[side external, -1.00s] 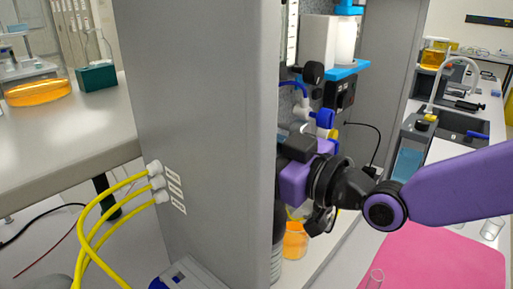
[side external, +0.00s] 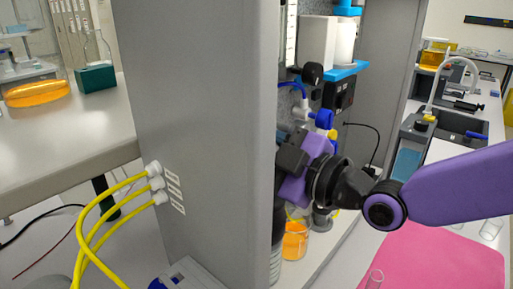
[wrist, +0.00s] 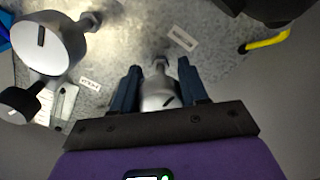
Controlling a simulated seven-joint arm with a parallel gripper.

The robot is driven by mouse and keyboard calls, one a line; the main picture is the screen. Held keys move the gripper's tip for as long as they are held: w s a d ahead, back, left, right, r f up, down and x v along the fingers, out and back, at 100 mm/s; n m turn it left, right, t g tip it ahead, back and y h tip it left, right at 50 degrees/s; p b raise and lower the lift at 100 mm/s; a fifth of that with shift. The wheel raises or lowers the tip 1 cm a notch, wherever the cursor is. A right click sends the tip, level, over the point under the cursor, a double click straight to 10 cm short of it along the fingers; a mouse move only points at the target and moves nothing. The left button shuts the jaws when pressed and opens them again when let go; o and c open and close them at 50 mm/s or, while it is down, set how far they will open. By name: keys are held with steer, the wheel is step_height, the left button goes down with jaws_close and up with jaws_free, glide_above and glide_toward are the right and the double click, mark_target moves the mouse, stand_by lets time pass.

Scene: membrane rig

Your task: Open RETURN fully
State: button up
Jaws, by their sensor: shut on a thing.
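In the wrist view my gripper (wrist: 160,68) has its two dark blue fingers on either side of a silver valve knob (wrist: 158,92) with a dark line mark on its face. The fingers are shut on this knob, which sits on a stem against the speckled panel. Small labels (wrist: 180,38) lie near it; I cannot read them, so I cannot confirm which one says RETURN. In the side view my gripper (side external: 292,153) reaches in at the panel, tilted, and the grey cabinet wall hides the knob and fingertips.
A larger silver knob (wrist: 48,45) and a smaller dark-faced knob (wrist: 18,104) stand to the left in the wrist view. A yellow tube (wrist: 268,41) is at upper right. In the side view a flask of orange liquid (side external: 294,241) stands below my gripper, and the grey wall (side external: 205,120) is close beside it.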

stand_by(0.4)
steer(key=o, duration=1)
steer(key=shift+o, duration=0.2)
steer(key=v, duration=1.2)
